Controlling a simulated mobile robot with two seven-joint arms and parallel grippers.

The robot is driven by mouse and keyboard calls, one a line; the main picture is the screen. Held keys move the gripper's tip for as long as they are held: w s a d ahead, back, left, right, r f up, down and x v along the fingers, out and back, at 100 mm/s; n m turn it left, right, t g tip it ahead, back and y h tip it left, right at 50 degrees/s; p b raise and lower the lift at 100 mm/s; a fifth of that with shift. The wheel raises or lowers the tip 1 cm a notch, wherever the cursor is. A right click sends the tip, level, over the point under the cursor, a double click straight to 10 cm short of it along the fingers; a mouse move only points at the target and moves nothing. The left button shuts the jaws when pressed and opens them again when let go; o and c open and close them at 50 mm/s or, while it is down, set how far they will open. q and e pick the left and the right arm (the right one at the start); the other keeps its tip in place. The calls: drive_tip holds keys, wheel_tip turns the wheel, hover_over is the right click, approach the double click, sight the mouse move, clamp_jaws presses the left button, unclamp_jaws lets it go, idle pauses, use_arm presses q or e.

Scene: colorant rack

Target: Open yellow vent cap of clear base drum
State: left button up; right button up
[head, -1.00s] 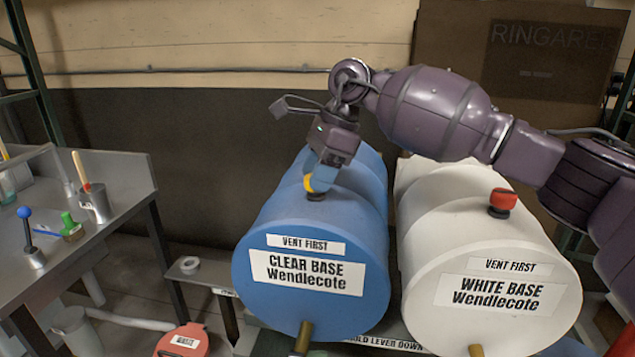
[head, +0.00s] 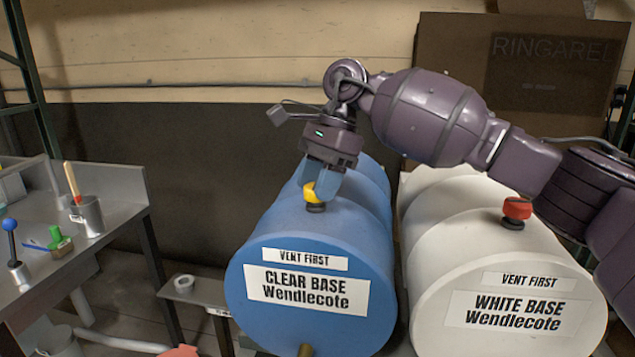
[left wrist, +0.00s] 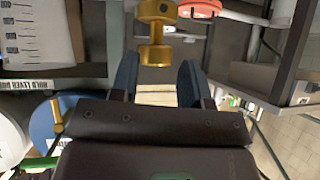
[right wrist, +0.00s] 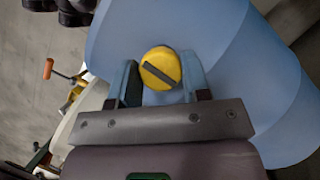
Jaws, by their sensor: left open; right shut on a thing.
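The blue clear base drum (head: 270,240) lies on its side in the middle of the head view, its label facing me. Its yellow vent cap (head: 311,192) sits on a dark neck on top of the drum. My right gripper (head: 320,184) reaches down from above and is shut on the yellow cap. In the right wrist view the round cap (right wrist: 161,68), with a dark slanted bar across its top, lies between the two blue fingers. My left gripper (left wrist: 157,88) is open and empty in the left wrist view; it is out of the head view.
The white base drum (head: 500,290) with a red cap (head: 517,208) stands close on the right. A metal bench (head: 110,215) with a cup (head: 88,216) is at the left. A brass fitting (left wrist: 156,35) shows ahead of the left fingers.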

drive_tip(key=shift+r, duration=0.1)
drive_tip(key=o, duration=0.9)
drive_tip(key=v, duration=1)
drive_tip(key=shift+r, duration=0.35)
drive_tip(key=shift+d, duration=0.1)
